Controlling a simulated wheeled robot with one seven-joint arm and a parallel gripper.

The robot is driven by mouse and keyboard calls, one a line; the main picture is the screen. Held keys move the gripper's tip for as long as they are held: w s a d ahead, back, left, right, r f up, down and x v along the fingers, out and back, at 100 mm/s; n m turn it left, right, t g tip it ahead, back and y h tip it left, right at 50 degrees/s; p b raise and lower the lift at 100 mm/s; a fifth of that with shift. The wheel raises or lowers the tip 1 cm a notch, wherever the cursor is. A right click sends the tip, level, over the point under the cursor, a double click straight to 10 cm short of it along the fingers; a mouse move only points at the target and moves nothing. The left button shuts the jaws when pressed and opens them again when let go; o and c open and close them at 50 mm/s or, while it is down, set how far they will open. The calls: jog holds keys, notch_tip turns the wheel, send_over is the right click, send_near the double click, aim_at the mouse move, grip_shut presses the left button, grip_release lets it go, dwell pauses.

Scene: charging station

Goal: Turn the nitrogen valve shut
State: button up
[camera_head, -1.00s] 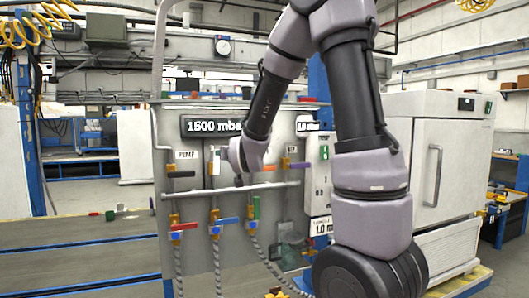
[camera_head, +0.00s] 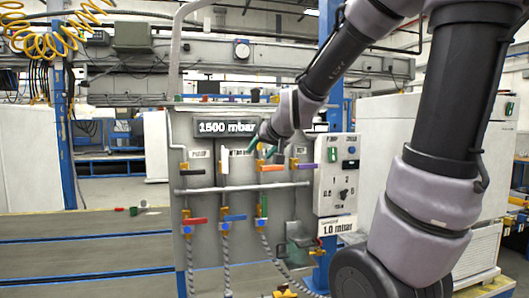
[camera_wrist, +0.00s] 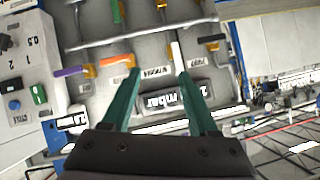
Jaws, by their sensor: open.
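The nitrogen valve appears to be the one with the white handle (camera_head: 224,162), beside the partly covered label (camera_head: 240,153) on the grey panel. Its handle stands upright, in line with its pipe. In the wrist view, which sees the panel upside down, the white handle (camera_wrist: 178,57) is near the right fingertip, and the nitrogen label (camera_wrist: 155,72) shows between the fingers. My gripper (camera_head: 265,149) is open and empty, its green fingers (camera_wrist: 159,72) pointing at the panel, right of the white handle in the head view. I cannot tell the remaining gap to the panel.
A horizontal rail (camera_head: 245,187) runs below, above red, blue and green handles. A control box (camera_head: 335,185) stands right; the pressure display (camera_head: 226,128) sits above.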

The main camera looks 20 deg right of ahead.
jog(key=shift+s+d, duration=0.1)
jog(key=shift+s, duration=0.1)
